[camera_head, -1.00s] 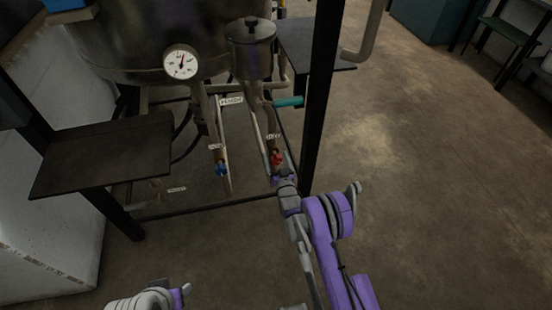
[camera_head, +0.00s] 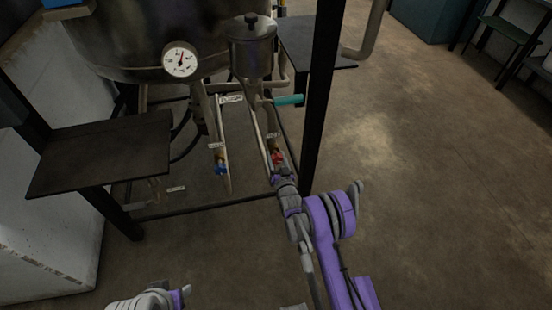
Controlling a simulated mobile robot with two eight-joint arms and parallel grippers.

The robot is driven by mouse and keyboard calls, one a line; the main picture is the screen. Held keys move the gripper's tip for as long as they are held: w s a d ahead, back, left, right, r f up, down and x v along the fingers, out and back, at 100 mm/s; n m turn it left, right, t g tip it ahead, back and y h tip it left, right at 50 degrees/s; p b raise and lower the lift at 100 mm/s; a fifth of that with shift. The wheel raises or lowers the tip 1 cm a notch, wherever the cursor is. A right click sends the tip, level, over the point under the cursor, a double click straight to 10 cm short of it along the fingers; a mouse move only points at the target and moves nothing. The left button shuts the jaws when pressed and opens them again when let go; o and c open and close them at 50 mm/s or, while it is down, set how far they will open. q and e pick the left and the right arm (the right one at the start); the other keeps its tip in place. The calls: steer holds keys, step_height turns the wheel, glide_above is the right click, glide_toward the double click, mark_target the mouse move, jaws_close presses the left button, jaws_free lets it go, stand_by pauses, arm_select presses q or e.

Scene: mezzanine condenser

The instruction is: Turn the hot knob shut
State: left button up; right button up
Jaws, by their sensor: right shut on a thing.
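The red knob (camera_head: 278,157) sits on the right-hand pipe below the small metal pot; a small label above it is too small to read. My right gripper (camera_head: 279,168) is at the red knob and shut on it, its fingers partly hidden by my wrist. A blue knob (camera_head: 221,169) sits on the pipe to the left, apart from the gripper. Which knob is marked hot cannot be read. My left arm shows only at the bottom left edge; its fingertips cannot be made out clearly.
A large metal vessel with a dial gauge (camera_head: 180,62) stands above. A teal lever (camera_head: 289,100) sticks out above the red knob. A black post (camera_head: 319,100) rises close to the right of my gripper. A dark shelf (camera_head: 102,155) is at left. Floor at right is open.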

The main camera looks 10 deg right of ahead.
steer(key=m+b, duration=0.1)
steer(key=m, duration=0.1)
steer(key=shift+f+m+b, duration=0.1)
steer(key=shift+m+b, duration=0.2)
steer(key=shift+b, duration=0.05)
steer(key=m+b, duration=0.1)
steer(key=m, duration=0.2)
steer(key=shift+m+b, duration=0.3)
steer(key=shift+b, duration=0.1)
steer(key=m+b, duration=0.2)
steer(key=m, duration=0.3)
steer(key=shift+r, duration=0.2)
steer(key=shift+m, duration=0.3)
steer(key=o, duration=1.4)
steer(key=shift+c, duration=0.2)
steer(key=s+p, duration=0.1)
steer(key=s, duration=1)
